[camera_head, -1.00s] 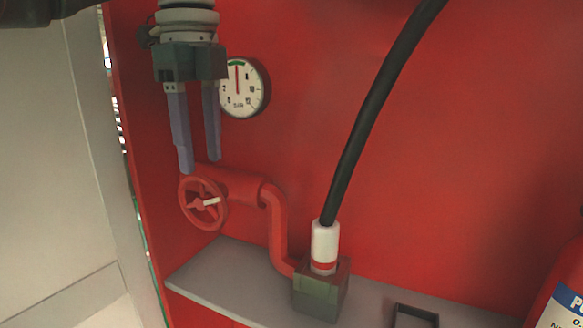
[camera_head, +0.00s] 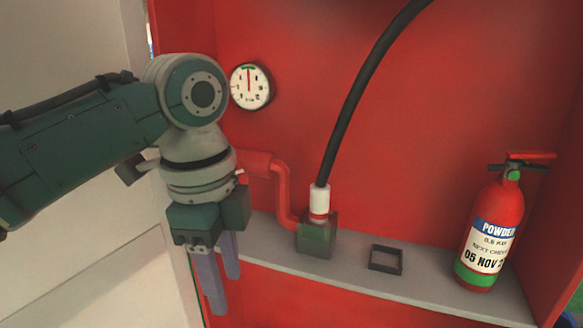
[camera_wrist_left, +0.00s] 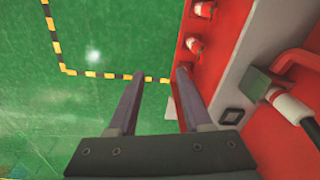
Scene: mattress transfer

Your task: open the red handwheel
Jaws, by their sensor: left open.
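The red handwheel is hidden behind my left arm and wrist in the head view; only the red pipe (camera_head: 283,190) that it sat on shows to the right of the wrist. My left gripper (camera_head: 223,290) hangs fingers down in front of the grey shelf's left end, with its fingertips below shelf level. It is open and empty. In the left wrist view the two fingers (camera_wrist_left: 160,75) are apart with green floor between them, and no handwheel shows there. My right gripper is not in view.
A gauge (camera_head: 250,86) is on the red back wall. On the shelf (camera_head: 350,262) stand a green block (camera_head: 317,238) with a black hose (camera_head: 365,85), a dark square frame (camera_head: 386,259) and a fire extinguisher (camera_head: 492,225). A pale panel (camera_head: 75,60) is at left.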

